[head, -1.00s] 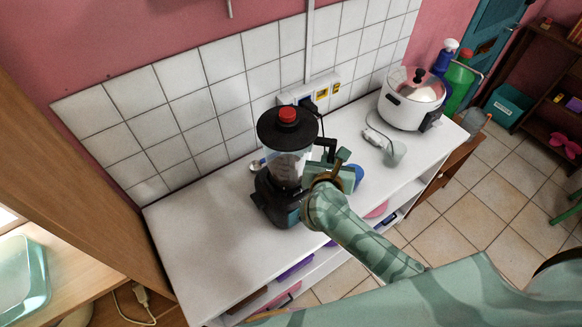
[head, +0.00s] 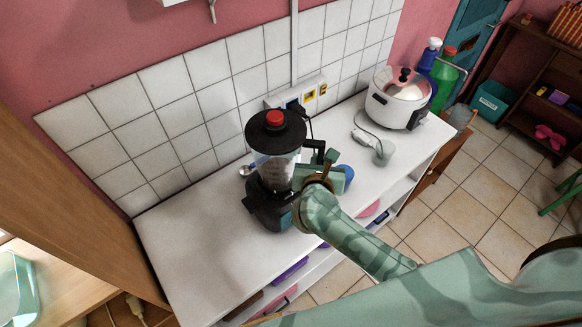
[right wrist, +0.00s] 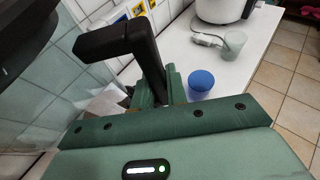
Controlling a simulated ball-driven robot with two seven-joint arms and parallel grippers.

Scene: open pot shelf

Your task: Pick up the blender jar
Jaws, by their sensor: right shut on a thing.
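The blender jar (head: 272,171) is clear with a black lid and a red knob. It stands upright on its black blender base (head: 265,207) on the white counter; I see no clear gap between jar and base. My right gripper (head: 322,172) is at the jar's right side, shut on its black handle. In the right wrist view the black handle (right wrist: 146,52) rises from between the green fingers (right wrist: 165,92), and the clear jar wall (right wrist: 35,95) fills the left. The fingertips are partly hidden there. My left gripper is not in view.
A blue cup (head: 346,174) stands close beyond my right gripper. A grey-green cup (head: 383,153) and a white cooker (head: 394,104) stand further right. A spoon-like metal item (head: 245,170) lies behind the blender. The white counter (head: 190,250) is clear at left. The tiled wall is behind.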

